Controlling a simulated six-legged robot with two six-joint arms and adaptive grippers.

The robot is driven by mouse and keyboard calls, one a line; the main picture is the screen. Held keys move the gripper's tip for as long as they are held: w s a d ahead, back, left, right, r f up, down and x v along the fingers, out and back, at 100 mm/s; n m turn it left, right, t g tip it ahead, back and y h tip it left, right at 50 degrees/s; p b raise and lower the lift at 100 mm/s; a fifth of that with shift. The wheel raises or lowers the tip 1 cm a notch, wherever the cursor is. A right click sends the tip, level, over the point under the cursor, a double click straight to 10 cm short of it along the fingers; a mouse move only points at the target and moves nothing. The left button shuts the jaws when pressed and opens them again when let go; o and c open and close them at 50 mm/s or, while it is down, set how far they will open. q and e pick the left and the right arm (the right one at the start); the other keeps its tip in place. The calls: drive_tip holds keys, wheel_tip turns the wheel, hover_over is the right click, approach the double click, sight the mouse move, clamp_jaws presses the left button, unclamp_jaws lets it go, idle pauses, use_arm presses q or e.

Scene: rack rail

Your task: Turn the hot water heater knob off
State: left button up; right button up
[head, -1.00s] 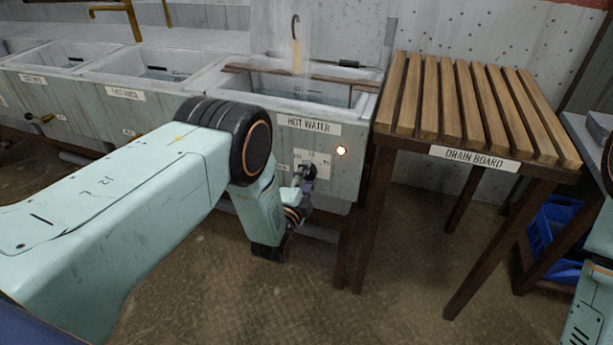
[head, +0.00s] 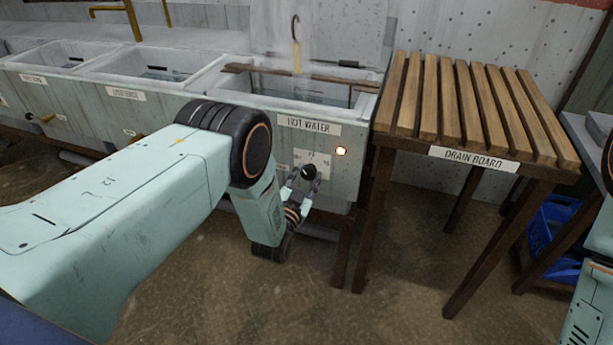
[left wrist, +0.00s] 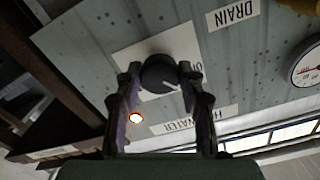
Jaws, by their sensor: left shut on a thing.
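The black heater knob (left wrist: 160,73) sits on a white plate (left wrist: 195,45) on the front of the basin labelled HOT WATER. It also shows in the head view (head: 308,172). A light pointer mark shows on the knob's face. My left gripper (head: 304,180) is at the knob, its two fingers on either side of it; in the left wrist view the fingers (left wrist: 160,80) close on its sides. My right gripper is not in view.
The hot water basin (head: 235,86) steams above the panel. A slatted drain board (head: 450,120) on dark legs stands close to its right. A blue crate (head: 550,232) is beneath the table at the far right. A round dial gauge (left wrist: 306,66) is on the panel.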

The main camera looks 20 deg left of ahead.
use_arm(q)
drive_tip(key=shift+n, duration=2.1)
drive_tip(key=o, duration=1.2)
drive_tip(key=shift+s, duration=0.15)
drive_tip(key=s, duration=1.1)
drive_tip(key=shift+s+a, duration=0.2)
drive_tip(key=shift+s, duration=0.2)
